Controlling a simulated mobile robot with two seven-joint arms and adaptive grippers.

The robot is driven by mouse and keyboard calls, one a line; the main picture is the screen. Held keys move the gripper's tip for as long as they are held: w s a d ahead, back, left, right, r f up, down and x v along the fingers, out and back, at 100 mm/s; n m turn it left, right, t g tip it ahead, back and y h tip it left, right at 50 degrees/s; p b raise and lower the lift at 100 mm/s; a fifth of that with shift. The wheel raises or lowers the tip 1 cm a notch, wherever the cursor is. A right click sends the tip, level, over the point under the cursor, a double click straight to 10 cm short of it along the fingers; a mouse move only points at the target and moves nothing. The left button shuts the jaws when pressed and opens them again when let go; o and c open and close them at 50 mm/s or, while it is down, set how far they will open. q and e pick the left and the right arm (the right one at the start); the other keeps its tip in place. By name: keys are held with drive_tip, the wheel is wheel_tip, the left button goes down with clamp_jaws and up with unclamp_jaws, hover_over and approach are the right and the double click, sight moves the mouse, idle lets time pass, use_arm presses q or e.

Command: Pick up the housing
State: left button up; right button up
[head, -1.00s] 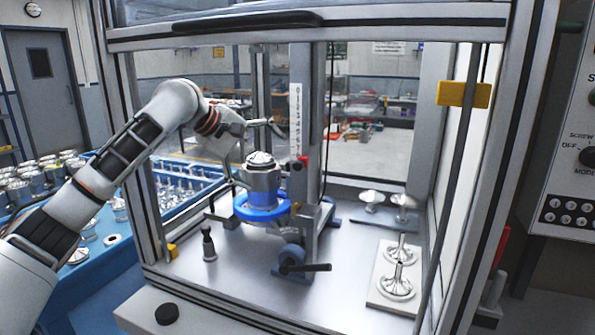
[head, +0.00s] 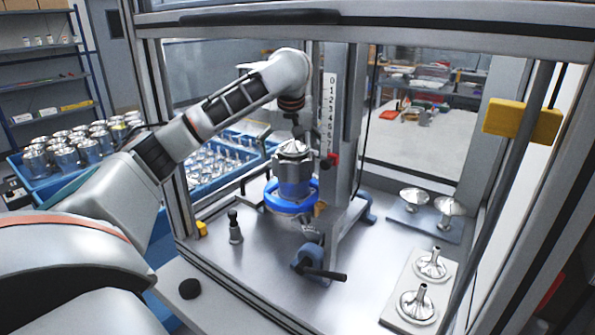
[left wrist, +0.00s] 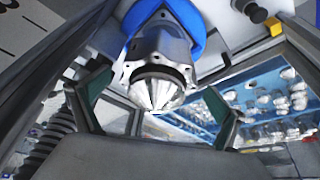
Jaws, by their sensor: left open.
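The housing (head: 293,170) is a silver metal part with a conical, ribbed top. It sits upright in a blue ring (head: 291,197) on the fixture inside the machine enclosure. It also shows in the left wrist view (left wrist: 160,62), top toward the camera, with the blue ring behind it. My left gripper (head: 296,132) is at the housing's top, its arm reaching in from the left. In the left wrist view my open gripper (left wrist: 154,105) has its green-padded fingers wide apart, on either side of the housing's tip and not visibly touching it. My right gripper is not in view.
A vertical scale column (head: 331,115) stands close behind the housing. A handled clamp (head: 312,263) and a small dark-topped post (head: 235,228) are in front. Flanged metal parts lie on a plate (head: 394,300) at right. Enclosure frame posts border the opening. Blue bins of parts (head: 262,150) stand at left.

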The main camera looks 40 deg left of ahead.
use_arm(q)
drive_tip(key=x, duration=0.4)
drive_tip(key=shift+s+d+f, duration=0.1)
drive_tip(key=shift+d+f, duration=0.15)
drive_tip(key=shift+f, duration=0.2)
drive_tip(key=shift+a+f, duration=0.15)
drive_tip(key=shift+f, duration=0.2)
drive_tip(key=c, duration=1.7)
drive_tip(key=shift+w+r, duration=0.15)
drive_tip(key=shift+w, duration=0.05)
drive_tip(key=c, duration=0.5)
drive_tip(key=shift+o, duration=0.2)
